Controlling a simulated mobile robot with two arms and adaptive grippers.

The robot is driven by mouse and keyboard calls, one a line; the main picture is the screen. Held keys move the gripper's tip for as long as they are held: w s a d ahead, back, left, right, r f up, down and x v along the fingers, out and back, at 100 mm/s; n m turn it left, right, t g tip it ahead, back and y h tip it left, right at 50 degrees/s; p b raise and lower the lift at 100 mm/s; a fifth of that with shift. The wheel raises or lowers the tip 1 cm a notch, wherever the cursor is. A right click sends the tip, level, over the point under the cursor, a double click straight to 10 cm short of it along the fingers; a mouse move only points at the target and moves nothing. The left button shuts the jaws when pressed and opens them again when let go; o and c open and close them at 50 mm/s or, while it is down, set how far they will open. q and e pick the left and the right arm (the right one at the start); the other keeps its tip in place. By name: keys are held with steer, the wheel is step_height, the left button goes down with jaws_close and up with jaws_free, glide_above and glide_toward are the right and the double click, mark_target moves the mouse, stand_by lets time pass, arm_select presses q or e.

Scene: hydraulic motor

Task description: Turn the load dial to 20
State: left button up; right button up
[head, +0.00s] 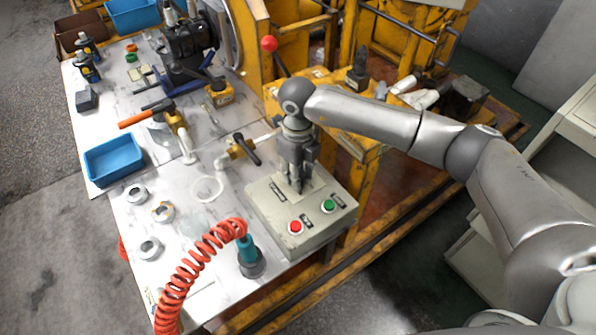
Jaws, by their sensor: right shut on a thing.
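The control box (261,207) is pale grey-green and stands at the right front of the bench. It carries a red button (295,227), a green button (328,206) and dark label plates. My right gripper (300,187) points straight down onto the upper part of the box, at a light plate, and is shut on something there. The fingers hide what they hold; the load dial and its scale cannot be made out, so I cannot tell its setting. My left gripper is not in view.
A red coiled hose (196,262) rises at the box's front left. A valve with a dark handle (247,149) is close behind the box. A blue tray (114,160) and several metal rings lie to the left. Yellow machine frames stand behind.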

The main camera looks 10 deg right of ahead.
steer(key=o, duration=1.1)
step_height(320, 180, up, 12)
steer(key=shift+r, duration=0.1)
stand_by(0.4)
